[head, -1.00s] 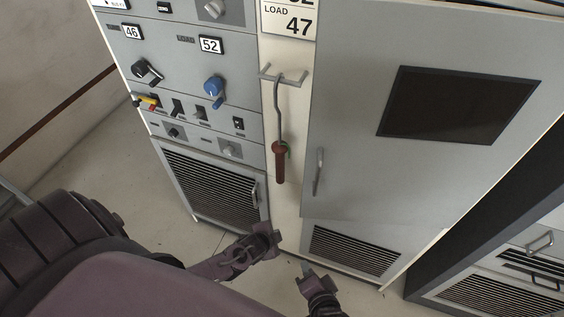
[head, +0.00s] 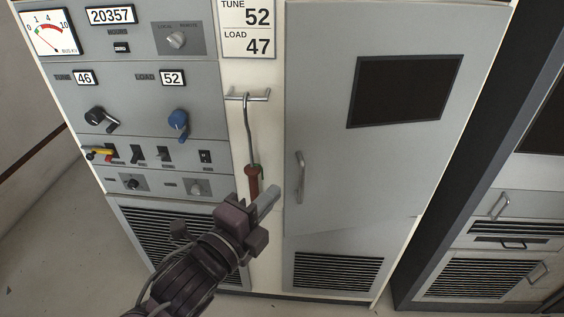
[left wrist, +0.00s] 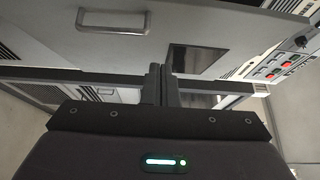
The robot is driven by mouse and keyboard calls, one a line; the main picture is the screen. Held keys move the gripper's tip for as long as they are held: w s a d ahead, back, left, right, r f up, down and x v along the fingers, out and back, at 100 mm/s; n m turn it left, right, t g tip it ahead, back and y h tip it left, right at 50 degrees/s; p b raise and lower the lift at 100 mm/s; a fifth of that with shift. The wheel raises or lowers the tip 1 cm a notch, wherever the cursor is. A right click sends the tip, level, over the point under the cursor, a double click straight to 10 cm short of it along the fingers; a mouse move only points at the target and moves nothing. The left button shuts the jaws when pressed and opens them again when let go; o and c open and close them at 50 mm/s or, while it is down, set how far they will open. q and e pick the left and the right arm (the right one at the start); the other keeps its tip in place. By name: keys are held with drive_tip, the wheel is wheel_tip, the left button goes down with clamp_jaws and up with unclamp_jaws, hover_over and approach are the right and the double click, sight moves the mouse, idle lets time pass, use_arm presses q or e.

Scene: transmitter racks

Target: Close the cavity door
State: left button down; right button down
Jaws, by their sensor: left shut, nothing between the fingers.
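The cavity door (head: 345,165) is a large grey panel with a dark window (head: 404,91) and a vertical handle (head: 301,177) near its left edge. Its lower edge slopes down toward the handle side, so it appears a little ajar; the gap itself is not clear. My left gripper (head: 268,199) is shut and empty, left of the handle and apart from it in the picture. In the left wrist view, the shut fingers (left wrist: 163,85) point toward the door (left wrist: 65,40), with its handle (left wrist: 112,27) at upper left. My right gripper is out of view.
A hook with a red grip (head: 253,182) hangs from a bracket (head: 247,96) on the cream strip left of the door, close to my left gripper. The control panel (head: 150,125) with knobs is at left. Another rack (head: 500,220) stands at right.

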use_arm(q)
drive_tip(key=w+d+p, duration=0.1)
drive_tip(key=w, duration=0.3)
drive_tip(key=w+d+p, duration=0.1)
drive_tip(key=w+p, duration=0.1)
drive_tip(key=w, duration=0.1)
drive_tip(key=w+d+p, duration=0.1)
drive_tip(key=w+p, duration=0.1)
drive_tip(key=w, duration=0.2)
drive_tip(key=shift+w, duration=0.35)
drive_tip(key=shift+w, duration=0.1)
